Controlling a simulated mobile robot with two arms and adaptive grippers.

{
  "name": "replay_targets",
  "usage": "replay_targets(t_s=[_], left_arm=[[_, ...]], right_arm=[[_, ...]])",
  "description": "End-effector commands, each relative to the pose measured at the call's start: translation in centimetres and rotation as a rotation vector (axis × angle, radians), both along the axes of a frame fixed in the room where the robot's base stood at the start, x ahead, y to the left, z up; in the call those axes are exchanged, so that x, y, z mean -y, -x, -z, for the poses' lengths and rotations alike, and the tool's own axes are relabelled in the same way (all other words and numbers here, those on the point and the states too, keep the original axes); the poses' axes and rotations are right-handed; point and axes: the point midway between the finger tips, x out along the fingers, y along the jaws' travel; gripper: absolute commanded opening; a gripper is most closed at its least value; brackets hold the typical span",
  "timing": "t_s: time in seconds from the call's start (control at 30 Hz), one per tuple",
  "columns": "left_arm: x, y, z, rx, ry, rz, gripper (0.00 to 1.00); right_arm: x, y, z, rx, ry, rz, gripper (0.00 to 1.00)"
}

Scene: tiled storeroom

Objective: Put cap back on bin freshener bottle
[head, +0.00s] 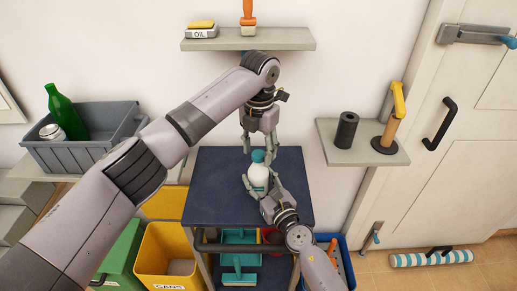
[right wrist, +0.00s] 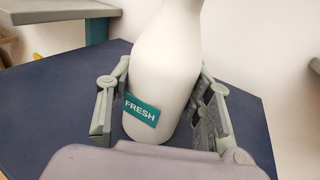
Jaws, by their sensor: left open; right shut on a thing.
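The white bin freshener bottle (head: 257,175) stands upright on the dark blue table top (head: 215,185). Its teal "FRESH" label shows in the right wrist view, where the bottle (right wrist: 165,80) fills the middle and its top is cut off. My right gripper (head: 257,187) is shut on the bottle's body, with one finger on each side in the right wrist view (right wrist: 160,110). The teal cap (head: 258,156) is at the top of the bottle; whether it is seated fully I cannot tell. My left gripper (head: 260,148) is open, pointing down just above and around the cap.
A grey crate (head: 85,155) with a green bottle (head: 65,110) stands at left. A wall shelf (head: 270,40) is above. A side shelf (head: 335,155) at right holds a black cylinder (head: 347,130) and a yellow-topped tool (head: 396,110).

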Motion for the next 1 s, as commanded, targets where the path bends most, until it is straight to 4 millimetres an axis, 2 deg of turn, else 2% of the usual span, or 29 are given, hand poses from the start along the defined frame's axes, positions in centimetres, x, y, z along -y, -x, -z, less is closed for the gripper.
replay_targets(t_s=[0.33, 0.63, 0.87, 1.0], left_arm=[[0.0, 0.0, -0.6, 0.0, 0.0, 0.0, 0.48], [0.1, 0.0, -4.2, 0.001, 0.001, 0.0, 0.48], [0.0, 0.0, -4.5, -0.002, 0.0, 0.0, 0.48], [0.0, 0.0, -4.5, -0.001, 0.0, -0.011, 0.45]], right_arm=[[0.0, 0.0, 0.1, -0.002, 0.0, -0.001, 0.0], [0.0, 0.0, 0.1, -0.002, 0.0, -0.001, 0.0], [0.0, 0.0, 0.1, -0.001, 0.0, 0.0, 0.0], [0.0, 0.0, 0.1, -0.001, 0.0, 0.0, 0.0]])
